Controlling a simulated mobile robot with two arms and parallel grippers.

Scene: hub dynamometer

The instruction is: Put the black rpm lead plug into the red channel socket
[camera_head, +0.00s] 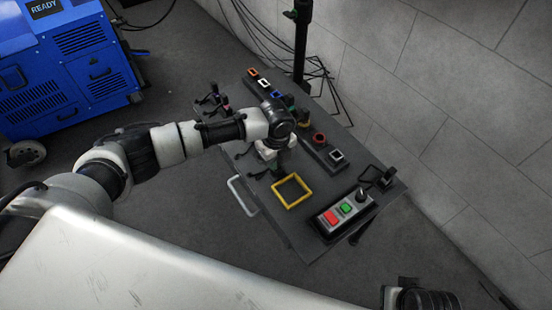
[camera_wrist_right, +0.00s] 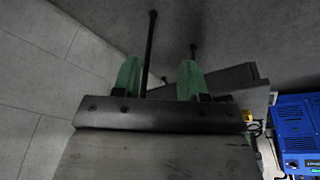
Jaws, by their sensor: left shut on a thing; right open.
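My left gripper (camera_head: 283,170) points down over the dark bench panel, behind the yellow square frame. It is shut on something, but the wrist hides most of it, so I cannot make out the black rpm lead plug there. A red-brown ring-shaped socket (camera_head: 318,138) sits on the strip to the right of the gripper. An orange-red square socket (camera_head: 253,72) is at the strip's far end; I cannot tell which is the red channel socket. My right gripper (camera_wrist_right: 159,80) is open and empty, its green fingers apart, in the right wrist view, away from the sockets.
A yellow square frame (camera_head: 274,189) lies on the panel. A control box with red and green buttons (camera_head: 344,211) stands at the right. A white-rimmed socket (camera_head: 337,156) and leads (camera_head: 212,98) flank the arm. A blue machine (camera_head: 70,75) stands at left; a grey wall is behind.

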